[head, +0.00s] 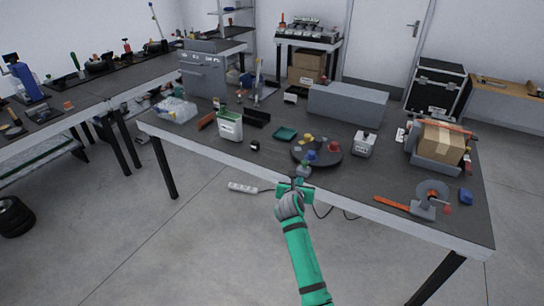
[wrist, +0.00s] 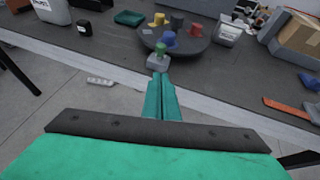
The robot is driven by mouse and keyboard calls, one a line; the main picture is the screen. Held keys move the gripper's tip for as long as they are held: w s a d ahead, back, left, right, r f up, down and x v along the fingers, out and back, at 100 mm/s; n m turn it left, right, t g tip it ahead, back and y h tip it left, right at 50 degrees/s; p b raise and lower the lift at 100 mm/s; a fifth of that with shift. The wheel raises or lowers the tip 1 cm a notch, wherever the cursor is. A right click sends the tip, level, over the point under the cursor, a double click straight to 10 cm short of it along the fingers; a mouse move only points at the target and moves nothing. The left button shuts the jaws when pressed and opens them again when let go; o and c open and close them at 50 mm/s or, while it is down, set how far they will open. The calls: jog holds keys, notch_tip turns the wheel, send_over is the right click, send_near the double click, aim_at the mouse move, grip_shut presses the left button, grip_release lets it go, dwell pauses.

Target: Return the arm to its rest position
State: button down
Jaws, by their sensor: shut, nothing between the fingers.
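My green arm (head: 303,262) reaches up from the bottom of the head view toward the front edge of the table. My gripper (head: 303,183) is at its end, just in front of that edge. In the wrist view its two green fingers (wrist: 159,82) lie together, with nothing between them. A small grey block with a green top (wrist: 158,58) stands on the table just beyond the fingertips; a gap between them cannot be made out.
A power strip (head: 243,187) lies on the floor. Open floor surrounds my arm.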

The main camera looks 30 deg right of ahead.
jog(key=s+a+f+m+t+y, duration=0.1)
jog(key=a+f+m+y, duration=0.2)
jog(key=a, duration=0.7)
jog(key=s+a+f+m+t+y, duration=0.1)
jog(key=a+f+m, duration=0.1)
jog(key=a+f, duration=0.65)
jog(key=s+a+f+m+t+y, duration=0.15)
jog(key=s+a+m, duration=0.35)
jog(key=a, duration=0.5)
jog(key=s+a+f+m+t, duration=0.1)
jog(key=s+a+f+m, duration=0.15)
jog(key=s+a, duration=0.6)
jog(key=s+a+r+m+y, duration=0.1)
jog(key=s+a+m, duration=0.35)
jog(key=s, duration=0.55)
jog(key=s+a+m, duration=0.4)
jog(key=s+a, duration=0.1)
jog(key=s, duration=0.5)
jog(key=s+d+r+m+y, duration=0.1)
jog(key=s+r+m, duration=0.2)
jog(key=s+r, duration=0.3)
jog(key=s+d+r+m+y, duration=0.1)
jog(key=s+r+m, duration=0.3)
jog(key=s, duration=0.8)
jog(key=shift+s+d+r+t, duration=0.3)
jog(key=shift+d+r+t, duration=0.1)
jog(key=shift+r, duration=0.5)
